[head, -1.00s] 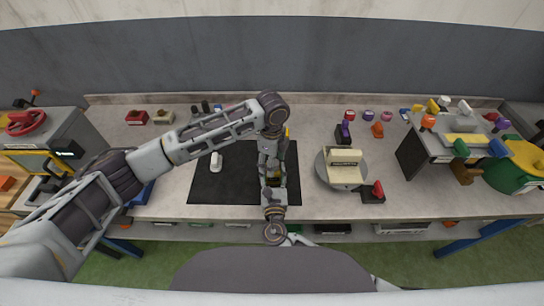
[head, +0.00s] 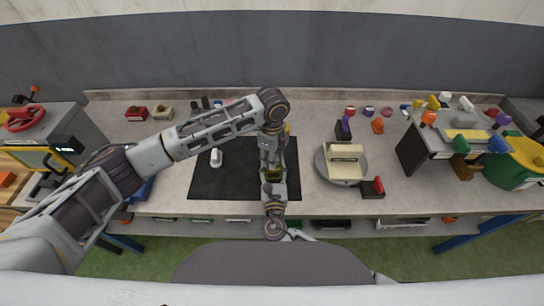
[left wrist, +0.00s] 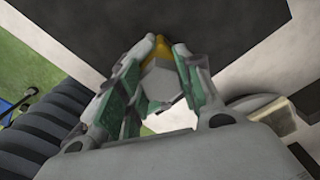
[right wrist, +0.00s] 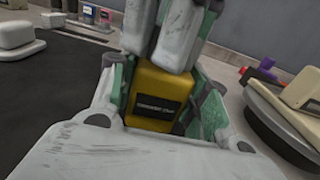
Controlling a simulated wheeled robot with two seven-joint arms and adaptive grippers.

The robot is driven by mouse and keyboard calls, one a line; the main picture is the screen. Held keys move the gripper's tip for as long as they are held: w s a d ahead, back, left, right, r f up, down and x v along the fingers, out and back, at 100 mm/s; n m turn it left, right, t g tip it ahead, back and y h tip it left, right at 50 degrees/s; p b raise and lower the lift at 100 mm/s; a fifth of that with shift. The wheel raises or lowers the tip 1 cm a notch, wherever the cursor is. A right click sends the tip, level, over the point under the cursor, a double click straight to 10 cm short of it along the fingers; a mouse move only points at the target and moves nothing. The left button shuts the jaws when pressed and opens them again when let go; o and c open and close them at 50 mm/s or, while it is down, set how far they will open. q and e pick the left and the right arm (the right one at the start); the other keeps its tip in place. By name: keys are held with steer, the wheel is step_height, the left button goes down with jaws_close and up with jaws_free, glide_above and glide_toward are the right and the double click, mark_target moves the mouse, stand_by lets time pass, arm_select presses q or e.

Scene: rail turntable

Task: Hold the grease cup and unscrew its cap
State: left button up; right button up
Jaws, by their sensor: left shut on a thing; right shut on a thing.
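The grease cup has a yellow body with a dark label (right wrist: 155,100), seen in the right wrist view. My right gripper (right wrist: 160,112) is shut around this body, a finger on each side. In the left wrist view my left gripper (left wrist: 158,88) is shut on the grey faceted cap (left wrist: 160,80), with a little yellow beyond it. My left gripper comes down from above; in the right wrist view its fingers hide the cap. In the head view my left gripper (head: 271,172) is above my right gripper (head: 274,198), and the cup between them is mostly hidden.
A black mat (head: 215,183) lies under my grippers, with a white object (head: 216,157) on its left part. A round turntable (head: 324,170) with a cream block (head: 343,160) stands to the right. Machines stand at both bench ends.

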arm_select(q)
steer(key=n, duration=0.5)
steer(key=shift+s, duration=0.1)
steer(key=shift+n, duration=0.5)
stand_by(0.4)
steer(key=n, duration=0.3)
steer(key=shift+s+n, duration=0.1)
steer(key=shift+n, duration=1.4)
steer(key=n, duration=0.2)
steer(key=shift+d+n, duration=0.1)
steer(key=shift+n, duration=0.3)
steer(key=shift+s+n, duration=0.1)
steer(key=shift+n, duration=1.5)
